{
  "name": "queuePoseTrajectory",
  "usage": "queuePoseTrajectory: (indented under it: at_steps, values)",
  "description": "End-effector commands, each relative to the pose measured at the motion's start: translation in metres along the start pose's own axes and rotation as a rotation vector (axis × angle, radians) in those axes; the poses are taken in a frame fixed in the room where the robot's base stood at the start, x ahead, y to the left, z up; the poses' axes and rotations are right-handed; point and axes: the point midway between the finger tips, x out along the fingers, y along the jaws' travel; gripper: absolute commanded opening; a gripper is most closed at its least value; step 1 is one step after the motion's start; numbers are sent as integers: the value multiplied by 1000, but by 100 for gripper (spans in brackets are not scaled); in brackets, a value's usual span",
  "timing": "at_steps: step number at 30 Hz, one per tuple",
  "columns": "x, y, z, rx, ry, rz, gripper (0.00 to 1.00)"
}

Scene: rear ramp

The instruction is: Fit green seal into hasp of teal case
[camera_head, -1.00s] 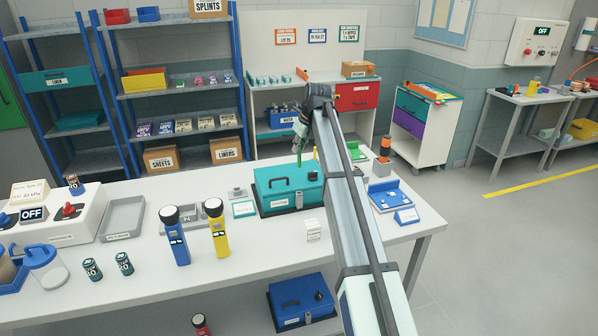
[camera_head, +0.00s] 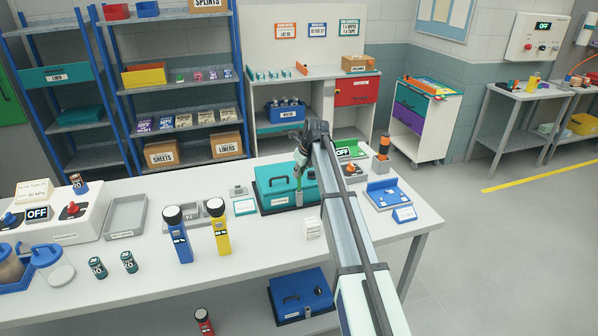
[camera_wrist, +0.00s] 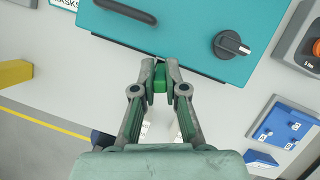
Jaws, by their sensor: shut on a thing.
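The teal case (camera_head: 272,186) stands on the white bench with its black handle on the lid. It also fills the upper part of the wrist view (camera_wrist: 200,30), with a black knob at right. My gripper (camera_head: 299,180) is at the front right part of the case, pointing down. In the wrist view my gripper (camera_wrist: 160,68) is shut on the green seal (camera_wrist: 159,82), at the case's edge. A grey hasp (camera_head: 299,198) shows on the case front below the gripper. I cannot tell whether the seal touches the hasp; the fingers hide that part in the wrist view.
A yellow flashlight (camera_head: 218,222) and a blue flashlight (camera_head: 177,236) stand left of the case. A small white box (camera_head: 313,228) stands in front of it. A blue holder (camera_head: 387,192) lies to the right. A blue case (camera_head: 301,296) sits on the shelf below.

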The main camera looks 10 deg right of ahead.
Motion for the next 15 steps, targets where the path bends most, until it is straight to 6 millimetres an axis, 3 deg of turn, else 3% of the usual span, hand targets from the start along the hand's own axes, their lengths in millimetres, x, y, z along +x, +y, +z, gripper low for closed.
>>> queuePoseTrajectory:
  at_steps: [11,12,13,15]
  values:
    - [6,0,-3,0,0,0,0]
    - [6,0,-2,0,0,0,22]
    - [6,0,-2,0,0,0,33]
    - [6,0,-2,0,0,0,36]
